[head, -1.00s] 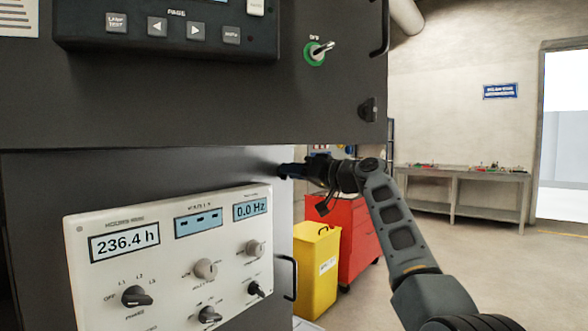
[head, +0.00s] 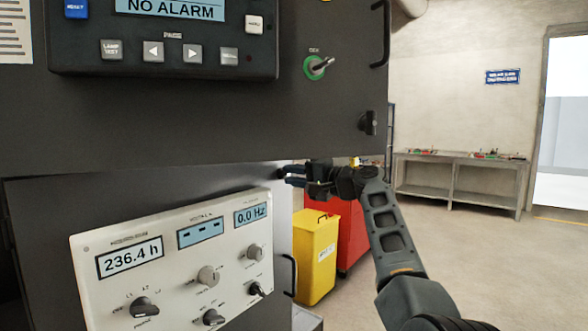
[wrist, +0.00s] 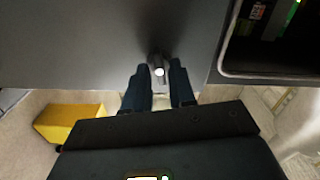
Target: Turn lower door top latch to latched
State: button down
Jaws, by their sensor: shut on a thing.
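The lower door (head: 150,190) is a dark panel with a white instrument plate, and it stands at an angle below the upper panel. Its top latch is a small dark knob near the door's upper right corner. In the wrist view the latch (wrist: 158,58) shows between the fingertips with a bright spot at its end. My gripper (head: 284,176) reaches the door from the right, its blue-black fingers at the latch. In the wrist view my gripper (wrist: 161,74) has one finger on each side of the latch, shut on it. The fingers largely hide the latch in the head view.
The upper panel (head: 200,110) overhangs the door and carries a black latch (head: 368,122) and a green-ringed key switch (head: 318,67). A door handle (head: 291,275) sticks out below. A yellow bin (head: 317,258) and a red cabinet (head: 352,235) stand behind. Open floor lies to the right.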

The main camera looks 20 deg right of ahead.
jog(key=shift+d+m+p, duration=0.1)
jog(key=shift+m+p, duration=0.55)
jog(key=shift+m, duration=0.55)
jog(key=c, duration=1)
grip_release()
jog(key=shift+f, duration=0.1)
jog(key=b+v, duration=0.1)
jog(key=v, duration=0.6)
jog(key=shift+s+d, duration=0.25)
